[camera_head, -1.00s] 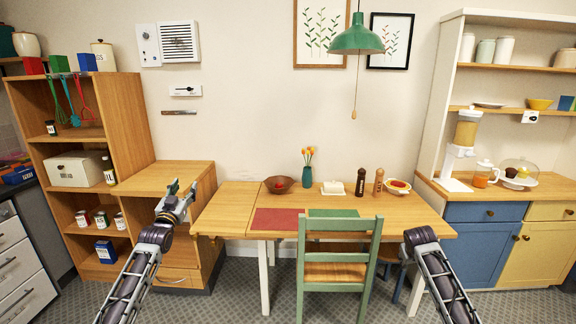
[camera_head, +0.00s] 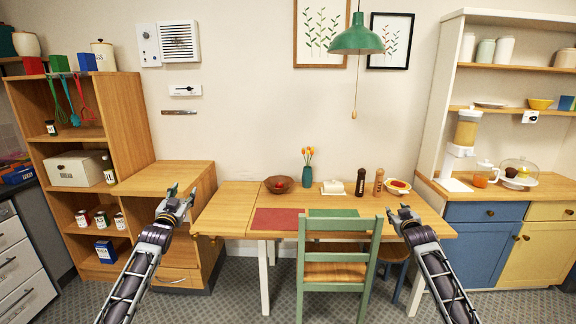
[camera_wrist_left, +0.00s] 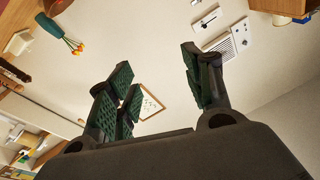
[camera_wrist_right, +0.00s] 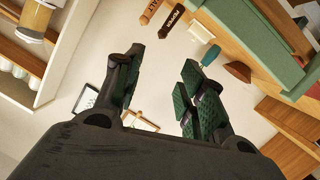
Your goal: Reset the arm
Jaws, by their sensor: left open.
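My left gripper (camera_head: 178,196) is raised in front of the low wooden cabinet at the left, its fingers pointing up. In the left wrist view its green-padded fingers (camera_wrist_left: 160,85) stand apart with nothing between them. My right gripper (camera_head: 398,214) is raised in front of the table's right part, right of the green chair. In the right wrist view its fingers (camera_wrist_right: 158,88) stand wide apart and empty.
The wooden table (camera_head: 226,212) holds a bowl (camera_head: 278,184), a vase of orange flowers (camera_head: 307,175), mills and red and green mats. A green chair (camera_head: 335,271) stands before it. A shelf unit (camera_head: 127,110) is at left, a blue-yellow cupboard (camera_head: 471,252) at right.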

